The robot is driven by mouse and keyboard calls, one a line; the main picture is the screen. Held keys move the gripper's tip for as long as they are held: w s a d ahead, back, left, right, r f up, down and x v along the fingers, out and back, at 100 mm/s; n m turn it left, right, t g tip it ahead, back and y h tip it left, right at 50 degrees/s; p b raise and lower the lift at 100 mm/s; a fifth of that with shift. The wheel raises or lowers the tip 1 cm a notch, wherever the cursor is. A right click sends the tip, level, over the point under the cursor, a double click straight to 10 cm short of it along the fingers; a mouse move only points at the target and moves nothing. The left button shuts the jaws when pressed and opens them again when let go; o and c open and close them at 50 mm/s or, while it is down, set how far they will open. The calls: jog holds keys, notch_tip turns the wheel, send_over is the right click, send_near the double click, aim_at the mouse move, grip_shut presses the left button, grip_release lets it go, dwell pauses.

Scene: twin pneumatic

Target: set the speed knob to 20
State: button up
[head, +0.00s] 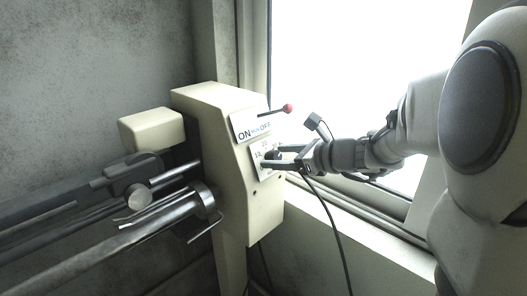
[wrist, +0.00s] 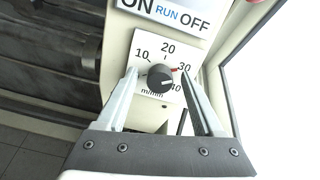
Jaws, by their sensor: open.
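The speed knob (wrist: 160,78) is a round black knob on a white dial plate (wrist: 146,48), marked 10, 20, 30, 40 and m/min. A short pale mark on the knob seems to point right and slightly down, between 30 and 40; it is small and hard to read. My gripper (wrist: 159,72) is open, with one finger on each side of the knob and a gap visible to both. In the head view, my gripper (head: 274,157) is at the dial on the machine's front face, and its fingers partly hide the knob.
The cream machine housing (head: 221,150) carries an ON RUN OFF plate (head: 243,131) and a red-tipped lever (head: 287,108) just above the dial. A bright window (head: 360,70) is behind my arm. Metal rails (head: 120,235) extend left. A black cable hangs below my gripper.

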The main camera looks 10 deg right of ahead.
grip_shut()
jog(key=shift+f+b, duration=0.15)
jog(key=shift+b, duration=0.4)
jog(key=n+b, duration=0.1)
jog(key=b, duration=0.1)
jog(key=n+b, duration=0.2)
jog(key=shift+f, duration=0.25)
jog(key=n+b, duration=0.2)
jog(key=b, duration=0.2)
jog(key=shift+n, duration=0.4)
jog(key=n+b, duration=0.3)
jog(key=b, duration=0.1)
jog(key=shift+b, duration=0.3)
jog(key=n+b, duration=0.3)
jog(key=shift+r, duration=0.35)
